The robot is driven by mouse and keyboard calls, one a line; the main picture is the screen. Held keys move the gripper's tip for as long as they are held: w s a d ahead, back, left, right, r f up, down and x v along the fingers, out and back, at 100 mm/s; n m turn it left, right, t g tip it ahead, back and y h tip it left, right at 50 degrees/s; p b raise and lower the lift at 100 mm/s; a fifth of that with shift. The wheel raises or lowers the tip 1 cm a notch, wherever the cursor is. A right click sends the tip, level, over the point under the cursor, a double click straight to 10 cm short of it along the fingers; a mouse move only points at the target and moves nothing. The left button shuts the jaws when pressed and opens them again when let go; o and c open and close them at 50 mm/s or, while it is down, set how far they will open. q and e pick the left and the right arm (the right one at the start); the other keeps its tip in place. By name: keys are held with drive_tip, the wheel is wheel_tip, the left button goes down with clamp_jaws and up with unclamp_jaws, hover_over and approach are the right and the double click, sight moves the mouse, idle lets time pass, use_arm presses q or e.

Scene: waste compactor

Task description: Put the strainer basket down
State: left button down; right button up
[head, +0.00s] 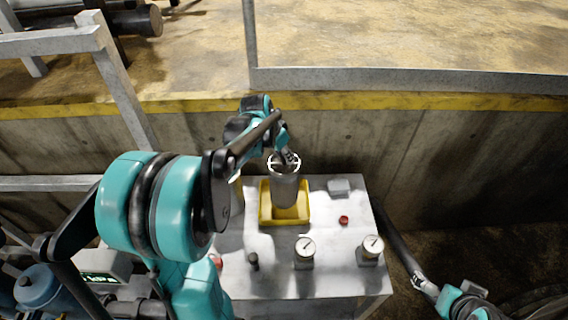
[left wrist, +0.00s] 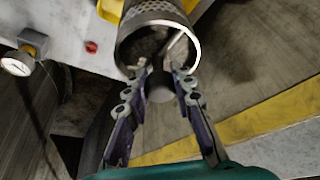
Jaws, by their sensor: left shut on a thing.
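The strainer basket (head: 285,188) is a grey metal cylinder with a bright rim. It stands roughly upright over the yellow tray (head: 264,214) on the grey bench; I cannot tell whether its bottom touches the tray. In the left wrist view its perforated wall (left wrist: 158,14) and open mouth show, with a light bar across the mouth. My left gripper (head: 287,158) is at the basket's top, shut on it near that bar. Its fingertips (left wrist: 161,70) reach the mouth, and the exact contact is hard to see. My right gripper (head: 420,284) is low at the right, its fingers unclear.
On the bench are two gauges (head: 305,249) (head: 371,247), a red button (head: 343,220), a small grey box (head: 339,187) and a dark knob (head: 253,260). A concrete wall (head: 420,145) rises behind. A metal railing (head: 110,75) stands at the left.

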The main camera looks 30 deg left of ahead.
sight(284, 162)
use_arm(q)
wheel_tip(284, 162, down, 4)
drive_tip(key=shift+r+b, duration=0.2)
drive_tip(key=shift+b, duration=0.15)
drive_tip(key=shift+s, duration=0.1)
drive_tip(key=c, duration=1.3)
unclamp_jaws()
